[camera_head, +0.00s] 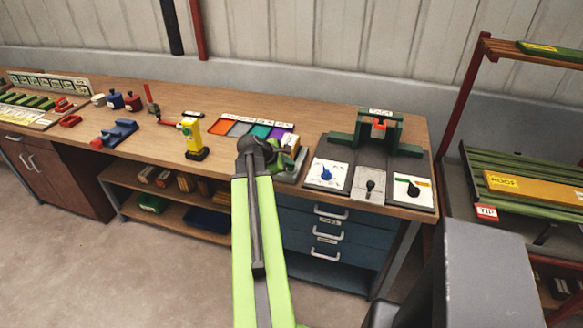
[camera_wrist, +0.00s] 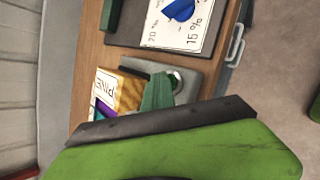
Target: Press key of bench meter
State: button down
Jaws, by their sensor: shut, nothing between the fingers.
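My gripper (camera_head: 258,147) is shut and empty above the bench, beside a small device (camera_head: 291,163) on a grey plate. In the wrist view this device (camera_wrist: 150,68) has a grey plate, a wooden block, a "PINE" label and a round green spot. A dark green wedge covers part of it. A yellow upright instrument (camera_head: 192,133) on a black foot stands left of my gripper. I cannot tell for sure which of these is the bench meter. I cannot make out contact with a key. My dark and green arm hides part of the bench.
A panel with a blue knob (camera_head: 326,173) lies right of my gripper, before a green frame (camera_head: 378,132). Coloured tiles (camera_head: 240,130) lie behind it. Blue drawers (camera_head: 330,232) stand below the bench. A red-framed rack (camera_head: 463,110) stands at the right.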

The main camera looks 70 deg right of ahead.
aim_at(289, 169)
jog(key=shift+r, duration=0.1)
jog(key=shift+r+p, duration=0.8)
jog(key=shift+p, duration=0.1)
notch_tip(289, 169, up, 5)
jog(key=p, duration=0.5)
dwell(0.3)
